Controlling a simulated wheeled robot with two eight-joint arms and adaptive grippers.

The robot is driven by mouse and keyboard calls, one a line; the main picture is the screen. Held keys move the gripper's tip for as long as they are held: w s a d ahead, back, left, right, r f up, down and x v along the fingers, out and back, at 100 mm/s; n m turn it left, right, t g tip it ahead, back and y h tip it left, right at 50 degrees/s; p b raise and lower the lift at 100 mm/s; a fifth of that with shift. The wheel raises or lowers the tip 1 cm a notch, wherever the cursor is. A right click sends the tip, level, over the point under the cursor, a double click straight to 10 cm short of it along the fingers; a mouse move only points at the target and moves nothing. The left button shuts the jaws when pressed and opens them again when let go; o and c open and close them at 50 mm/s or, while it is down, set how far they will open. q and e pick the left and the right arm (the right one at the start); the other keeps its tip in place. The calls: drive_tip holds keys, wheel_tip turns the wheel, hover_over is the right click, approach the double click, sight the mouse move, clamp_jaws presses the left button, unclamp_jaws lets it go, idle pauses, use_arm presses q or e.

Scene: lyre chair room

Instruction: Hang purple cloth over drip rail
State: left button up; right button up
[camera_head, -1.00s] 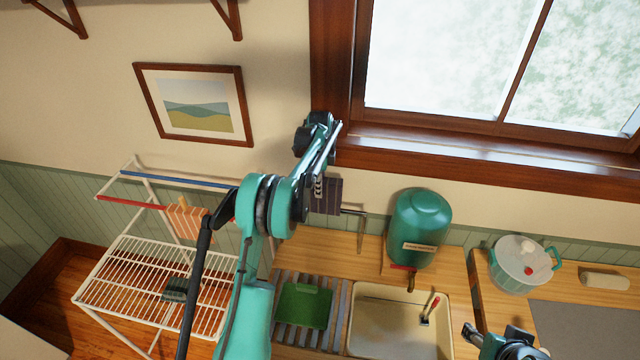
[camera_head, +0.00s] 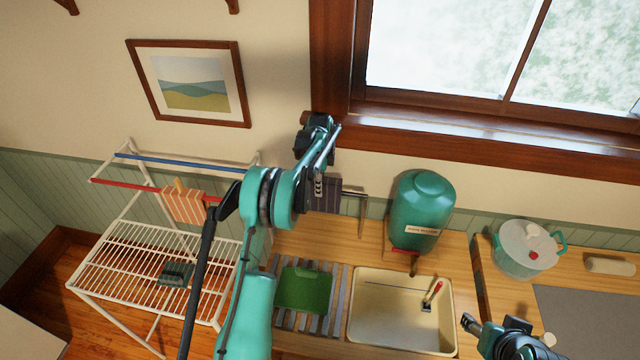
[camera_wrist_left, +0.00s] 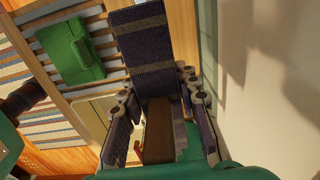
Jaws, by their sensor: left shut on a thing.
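The purple cloth (camera_head: 326,194), dark with pale stripes, hangs from my left gripper (camera_head: 318,184). In the left wrist view the cloth (camera_wrist_left: 144,45) spreads out between and beyond the two fingers (camera_wrist_left: 160,110). The gripper is shut on it. A thin metal rail (camera_head: 352,193) on a post shows just right of the cloth, above the counter by the wall. The cloth hides the rail's left part, and I cannot tell whether they touch. My right gripper (camera_head: 490,336) is at the lower right, partly cut off; its jaws are unclear.
A green water tank (camera_head: 419,212) stands right of the rail, behind a cream sink (camera_head: 385,338). A green folded cloth (camera_head: 304,289) lies on a slatted drainer. A white drying rack (camera_head: 95,285) with an orange cloth (camera_head: 183,206) stands left. A lidded pot (camera_head: 526,250) is right.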

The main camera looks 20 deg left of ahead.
use_arm(q)
drive_tip(key=shift+f+b, duration=1.2)
drive_tip(key=shift+f, duration=0.7)
drive_tip(key=o, duration=1.1)
drive_tip(key=shift+o, duration=0.2)
wheel_tip(320, 180, up, 12)
